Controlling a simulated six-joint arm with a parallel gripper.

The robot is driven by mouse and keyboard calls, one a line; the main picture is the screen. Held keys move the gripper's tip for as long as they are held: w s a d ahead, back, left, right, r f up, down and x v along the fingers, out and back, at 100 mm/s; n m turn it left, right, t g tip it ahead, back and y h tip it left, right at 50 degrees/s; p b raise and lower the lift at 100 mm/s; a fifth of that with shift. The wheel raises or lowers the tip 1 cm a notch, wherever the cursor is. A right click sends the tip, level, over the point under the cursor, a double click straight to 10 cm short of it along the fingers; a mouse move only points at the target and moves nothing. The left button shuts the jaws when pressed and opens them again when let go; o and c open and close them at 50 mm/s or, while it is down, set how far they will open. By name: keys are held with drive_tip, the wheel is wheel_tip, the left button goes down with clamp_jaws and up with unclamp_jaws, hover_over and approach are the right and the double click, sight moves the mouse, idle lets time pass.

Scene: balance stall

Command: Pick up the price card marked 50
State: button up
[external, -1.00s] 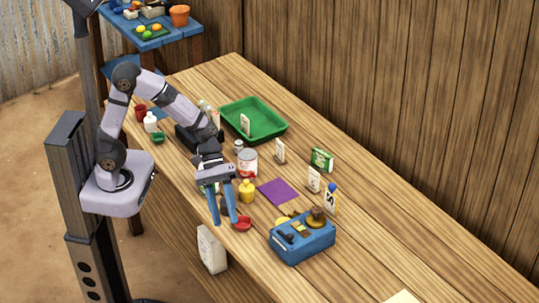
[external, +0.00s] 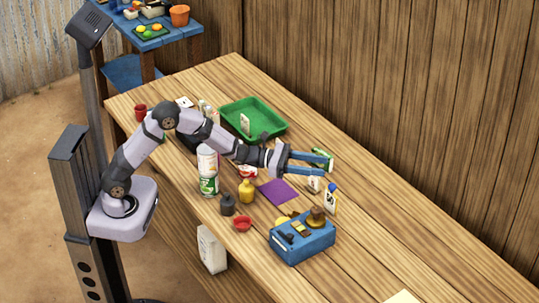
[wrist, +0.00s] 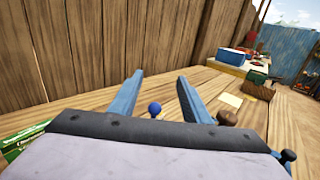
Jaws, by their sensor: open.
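My gripper (external: 325,167) is open and empty, reaching over the table toward the plank wall. Its blue fingers also show in the wrist view (wrist: 159,77), pointing along the wall with nothing between them. A white card (external: 314,184) stands just below the lower finger in the external view, partly hidden by it. Another white card (external: 245,124) stands at the green tray (external: 272,139). The marks on these cards are too small to read, so I cannot tell which is 50.
A blue-capped bottle (external: 331,200), blue scale (external: 303,243), purple mat (external: 277,192), yellow bottle (external: 247,192) and cans (external: 208,170) are nearby. The table's right end is mostly clear.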

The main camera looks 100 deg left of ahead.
sight(331, 198)
drive_tip(key=w+f+p, duration=0.1)
drive_tip(key=w+f, duration=0.2)
drive_tip(key=f, duration=0.4)
idle(0.7)
drive_tip(key=shift+d, duration=0.1)
clamp_jaws()
